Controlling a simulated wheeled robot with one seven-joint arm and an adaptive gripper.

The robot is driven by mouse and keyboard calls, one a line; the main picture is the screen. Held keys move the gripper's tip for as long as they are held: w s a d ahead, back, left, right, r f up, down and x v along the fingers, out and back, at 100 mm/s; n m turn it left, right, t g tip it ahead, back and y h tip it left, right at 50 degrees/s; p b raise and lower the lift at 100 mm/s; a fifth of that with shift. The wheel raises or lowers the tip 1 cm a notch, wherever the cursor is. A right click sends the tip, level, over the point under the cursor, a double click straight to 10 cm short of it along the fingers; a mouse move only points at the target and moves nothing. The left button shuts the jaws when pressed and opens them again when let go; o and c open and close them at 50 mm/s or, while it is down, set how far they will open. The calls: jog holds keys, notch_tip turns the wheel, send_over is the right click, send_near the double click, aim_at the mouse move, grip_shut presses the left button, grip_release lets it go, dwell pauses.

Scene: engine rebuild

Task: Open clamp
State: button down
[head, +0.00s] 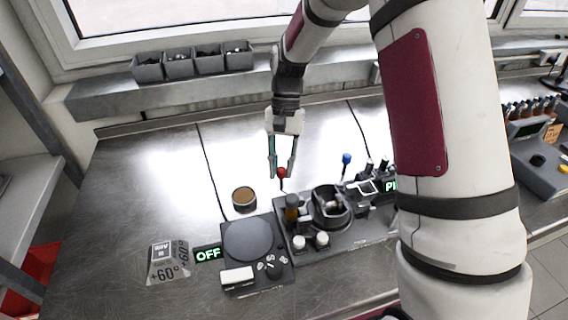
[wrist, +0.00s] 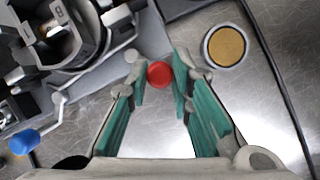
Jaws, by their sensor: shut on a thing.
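The clamp fixture (head: 331,222) is a dark block with a round cup-like holder, standing on the metal bench right of centre; it also shows at the upper left of the wrist view (wrist: 75,62). A red ball knob (head: 282,173) stands at its back left side, and it shows between my fingertips in the wrist view (wrist: 160,74). My gripper (head: 281,176) points down with its teal-padded fingers shut on the red knob. A blue-knobbed lever (head: 347,158) stands up at the back right of the holder, clear of my gripper.
A hot plate (head: 250,240) with an OFF display and a brown-topped round part (head: 244,197) stand left of the fixture. Grey bins (head: 193,63) sit on the back shelf. My arm hides the bench at the right. The bench's left side is mostly clear.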

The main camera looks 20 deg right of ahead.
jog(key=shift+s+a+n, duration=0.15)
jog(key=shift+n, duration=0.25)
jog(key=c, duration=1.4)
grip_release()
jog(key=shift+c, duration=0.2)
jog(key=v, duration=1.2)
jog(key=shift+a, duration=0.15)
